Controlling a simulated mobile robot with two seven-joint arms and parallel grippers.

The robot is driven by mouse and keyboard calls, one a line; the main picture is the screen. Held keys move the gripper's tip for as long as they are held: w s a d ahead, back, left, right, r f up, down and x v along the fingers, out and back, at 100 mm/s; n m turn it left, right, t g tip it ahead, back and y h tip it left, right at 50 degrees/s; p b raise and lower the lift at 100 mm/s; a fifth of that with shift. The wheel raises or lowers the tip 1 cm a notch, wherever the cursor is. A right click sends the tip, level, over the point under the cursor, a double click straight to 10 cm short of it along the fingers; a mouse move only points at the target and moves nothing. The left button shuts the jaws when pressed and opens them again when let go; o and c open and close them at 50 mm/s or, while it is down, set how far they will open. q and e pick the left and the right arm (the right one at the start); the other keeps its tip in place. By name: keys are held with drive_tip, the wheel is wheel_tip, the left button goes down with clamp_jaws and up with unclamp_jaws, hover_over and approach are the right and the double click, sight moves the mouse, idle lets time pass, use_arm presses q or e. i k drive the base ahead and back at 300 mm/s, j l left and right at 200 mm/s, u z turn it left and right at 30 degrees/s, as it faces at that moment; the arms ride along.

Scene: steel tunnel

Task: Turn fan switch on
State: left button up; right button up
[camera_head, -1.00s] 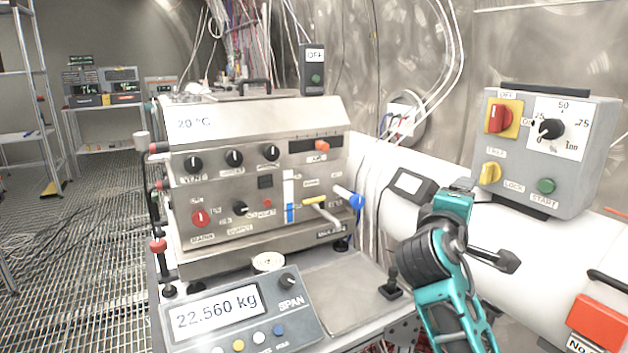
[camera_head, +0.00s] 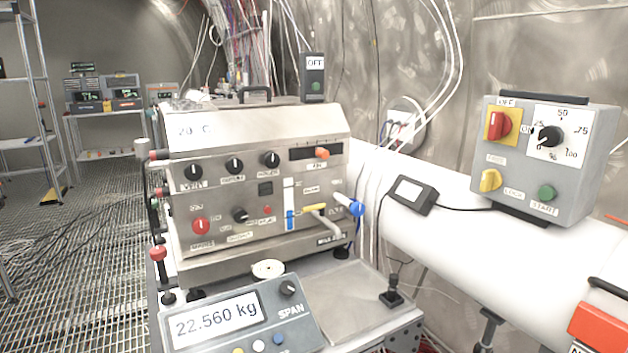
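Neither of my grippers is in view.
A steel machine (camera_head: 330,125) with knobs and levers stands in the middle. A scale display (camera_head: 217,318) reading 22.560 kg is in front. A white pipe (camera_head: 450,245) runs below the control box, with a small black device (camera_head: 409,194) on it. A red box (camera_head: 598,325) is at lower right.

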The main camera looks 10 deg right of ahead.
sight(500, 124)
drive_tip(key=l+z, duration=0.1)
drive_tip(key=z, duration=1.15)
drive_tip(key=i+j, duration=0.05)
